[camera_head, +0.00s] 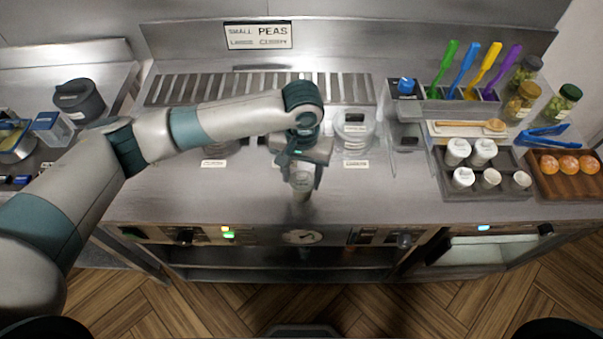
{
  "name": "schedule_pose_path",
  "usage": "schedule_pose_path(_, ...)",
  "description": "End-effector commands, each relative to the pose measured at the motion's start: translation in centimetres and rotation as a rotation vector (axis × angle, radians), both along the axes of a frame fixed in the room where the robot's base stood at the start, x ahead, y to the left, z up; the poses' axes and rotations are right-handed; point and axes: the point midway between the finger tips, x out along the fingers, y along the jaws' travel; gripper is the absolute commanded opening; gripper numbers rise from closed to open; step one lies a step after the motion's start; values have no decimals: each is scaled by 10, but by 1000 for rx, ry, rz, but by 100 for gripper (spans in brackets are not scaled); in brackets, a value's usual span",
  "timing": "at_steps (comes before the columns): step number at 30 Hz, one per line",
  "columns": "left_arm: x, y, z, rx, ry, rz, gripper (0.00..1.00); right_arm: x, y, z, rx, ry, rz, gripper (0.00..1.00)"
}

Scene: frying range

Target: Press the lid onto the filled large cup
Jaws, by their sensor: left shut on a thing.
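My left gripper (303,170) points down over the front middle of the steel counter. It is shut on a pale, round-topped thing, which looks like a white cup or lid (302,180). A grey cylindrical part shows just below it, close to the counter's front edge. The fingers and wrist cover much of it, so I cannot tell where lid and cup meet or whether the lid is seated. My right gripper is not in view.
A black tray (482,193) with several white cups stands at the right. A wooden tray (570,186) holds round orange items. The counter (400,205) right of my gripper is clear.

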Motion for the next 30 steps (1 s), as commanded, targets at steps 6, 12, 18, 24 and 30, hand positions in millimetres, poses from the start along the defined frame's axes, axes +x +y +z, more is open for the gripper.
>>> schedule_pose_path(6, 0, 0, 1, 0, 0, 0, 31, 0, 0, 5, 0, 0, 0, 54)
schedule_pose_path(12, 0, 0, 0, 0, 0, 1, 31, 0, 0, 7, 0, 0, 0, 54)
schedule_pose_path(18, 0, 0, 0, 0, -1, 1, 31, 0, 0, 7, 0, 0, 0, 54)
schedule_pose_path(24, 0, 0, 0, 0, -1, 0, 31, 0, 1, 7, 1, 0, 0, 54)
schedule_pose_path(30, 0, 0, 0, 0, -1, 0, 73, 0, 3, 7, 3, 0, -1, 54)
